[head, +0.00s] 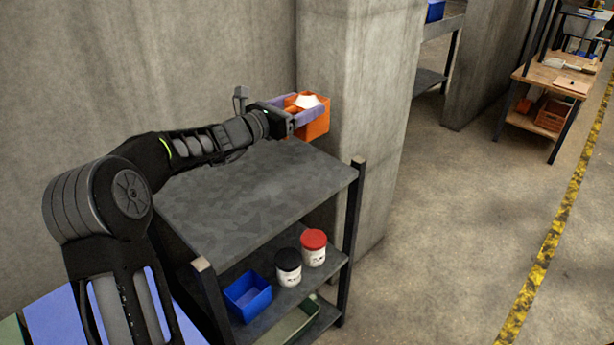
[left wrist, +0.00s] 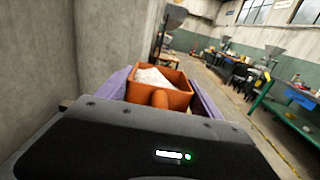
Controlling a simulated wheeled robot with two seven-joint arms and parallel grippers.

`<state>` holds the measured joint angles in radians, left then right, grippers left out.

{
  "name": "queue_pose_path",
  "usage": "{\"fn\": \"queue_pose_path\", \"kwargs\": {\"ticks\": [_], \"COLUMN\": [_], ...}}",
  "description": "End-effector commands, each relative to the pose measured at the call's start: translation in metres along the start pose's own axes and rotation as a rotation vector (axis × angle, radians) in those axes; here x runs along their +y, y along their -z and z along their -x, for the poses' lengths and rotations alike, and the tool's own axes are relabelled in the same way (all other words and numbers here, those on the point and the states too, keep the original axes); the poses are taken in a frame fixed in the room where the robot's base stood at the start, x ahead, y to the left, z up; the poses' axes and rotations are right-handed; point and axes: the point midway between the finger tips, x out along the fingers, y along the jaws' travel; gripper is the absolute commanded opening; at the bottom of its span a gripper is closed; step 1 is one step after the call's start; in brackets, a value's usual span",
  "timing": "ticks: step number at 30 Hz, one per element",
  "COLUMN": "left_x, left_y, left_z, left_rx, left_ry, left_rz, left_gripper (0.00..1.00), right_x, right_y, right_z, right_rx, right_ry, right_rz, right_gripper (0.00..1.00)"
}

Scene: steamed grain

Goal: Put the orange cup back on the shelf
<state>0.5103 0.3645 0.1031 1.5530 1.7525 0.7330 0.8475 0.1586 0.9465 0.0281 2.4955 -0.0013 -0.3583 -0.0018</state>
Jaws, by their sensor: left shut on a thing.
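The orange cup (head: 318,127) is a square, box-like scoop with white material inside. My left gripper (head: 300,114) is shut on it at the far right end of the shelf's top board (head: 255,190). The cup looks to be at or just above the board's far corner, close to the concrete pillar; I cannot tell if it touches the board. In the left wrist view the orange cup (left wrist: 178,82) sits between the purple fingers, its rounded orange handle toward the camera and white contents showing. My right gripper is not in view.
The lower shelf holds a blue bin (head: 247,296), a black-lidded jar (head: 288,267) and a red-lidded jar (head: 313,248). A concrete pillar (head: 365,100) stands right behind the shelf. The top board is otherwise bare. Open floor lies to the right, with a wooden workbench (head: 555,80) farther off.

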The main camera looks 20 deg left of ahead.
Motion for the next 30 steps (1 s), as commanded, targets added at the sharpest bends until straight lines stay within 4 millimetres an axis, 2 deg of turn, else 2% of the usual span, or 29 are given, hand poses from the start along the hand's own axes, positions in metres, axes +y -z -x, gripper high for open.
{"fn": "queue_pose_path", "kwargs": {"ticks": [1,12,14,21,24,30], "left_x": [0.000,0.000,0.000,0.000,0.000,0.000], "left_y": [0.003,0.004,0.009,0.051,0.062,0.065], "left_z": [0.000,0.000,0.000,0.000,0.000,0.000], "left_rx": [-0.003,-0.002,-0.001,0.000,-0.001,-0.003], "left_ry": [0.001,0.001,0.001,0.001,0.001,0.001], "left_rz": [-0.001,-0.001,0.001,0.003,0.002,-0.001], "left_gripper": [0.09,0.09,0.09,0.09,0.09,0.09], "right_x": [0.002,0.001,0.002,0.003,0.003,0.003], "right_y": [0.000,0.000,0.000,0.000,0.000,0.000], "right_z": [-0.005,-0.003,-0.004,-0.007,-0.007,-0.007], "right_rx": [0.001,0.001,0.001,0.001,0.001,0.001], "right_ry": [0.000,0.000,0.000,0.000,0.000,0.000], "right_rz": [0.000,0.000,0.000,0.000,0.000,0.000], "right_gripper": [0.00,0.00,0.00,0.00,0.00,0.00]}}
